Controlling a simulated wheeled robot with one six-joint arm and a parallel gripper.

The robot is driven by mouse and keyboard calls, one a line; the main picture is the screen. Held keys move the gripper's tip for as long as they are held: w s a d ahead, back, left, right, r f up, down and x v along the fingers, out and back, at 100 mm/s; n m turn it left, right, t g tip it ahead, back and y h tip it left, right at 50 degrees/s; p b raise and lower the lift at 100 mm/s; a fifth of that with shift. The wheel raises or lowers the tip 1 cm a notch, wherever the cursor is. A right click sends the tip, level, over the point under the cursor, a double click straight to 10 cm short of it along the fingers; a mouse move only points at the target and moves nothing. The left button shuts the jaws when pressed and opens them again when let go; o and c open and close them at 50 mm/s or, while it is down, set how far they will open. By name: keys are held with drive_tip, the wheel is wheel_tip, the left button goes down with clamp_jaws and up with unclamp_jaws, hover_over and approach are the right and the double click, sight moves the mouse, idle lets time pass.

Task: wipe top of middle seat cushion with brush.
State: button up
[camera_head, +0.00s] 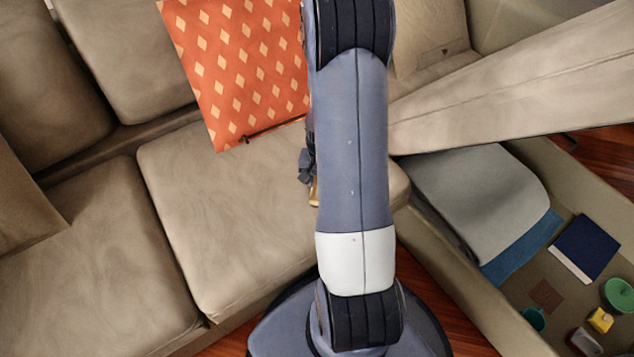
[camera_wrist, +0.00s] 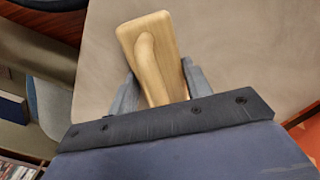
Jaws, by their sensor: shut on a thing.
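The middle seat cushion (camera_head: 215,225) is a beige, flat pad at the centre-left of the head view. A beige surface, which looks like this cushion (camera_wrist: 245,50), also fills much of the wrist view. My gripper (camera_wrist: 160,82) is shut on the wooden brush (camera_wrist: 148,45), which lies between its two grey fingers. In the head view my arm covers most of the gripper; only a bit of it shows beside the arm, with a small tan part of the brush (camera_head: 314,190) over the cushion's right side. The bristles are hidden, and I cannot tell whether they touch the cushion.
An orange diamond-patterned pillow (camera_head: 240,65) leans at the back of the middle seat. Another seat cushion (camera_head: 90,265) is to the left. At right, a raised beige panel (camera_head: 520,85) stands over an open storage box (camera_head: 480,290) holding a grey blanket (camera_head: 475,195), a blue book (camera_head: 585,245) and small items.

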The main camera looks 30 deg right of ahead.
drive_tip(key=shift+w+d, duration=0.1)
drive_tip(key=shift+w, duration=3.15)
drive_tip(key=shift+w+f, duration=0.1)
drive_tip(key=shift+w, duration=4.65)
drive_tip(key=shift+d, duration=0.95)
drive_tip(key=shift+s+r+p, duration=0.2)
drive_tip(key=shift+s+p, duration=0.1)
drive_tip(key=shift+s, duration=2.9)
drive_tip(key=shift+s+f+b, duration=0.15)
drive_tip(key=shift+s+b, duration=0.05)
drive_tip(key=shift+s, duration=2.25)
drive_tip(key=shift+s+f+b, duration=0.1)
drive_tip(key=shift+s+b, duration=0.05)
drive_tip(key=shift+s, duration=2.25)
drive_tip(key=shift+r+p, duration=2.35)
drive_tip(key=shift+r, duration=0.75)
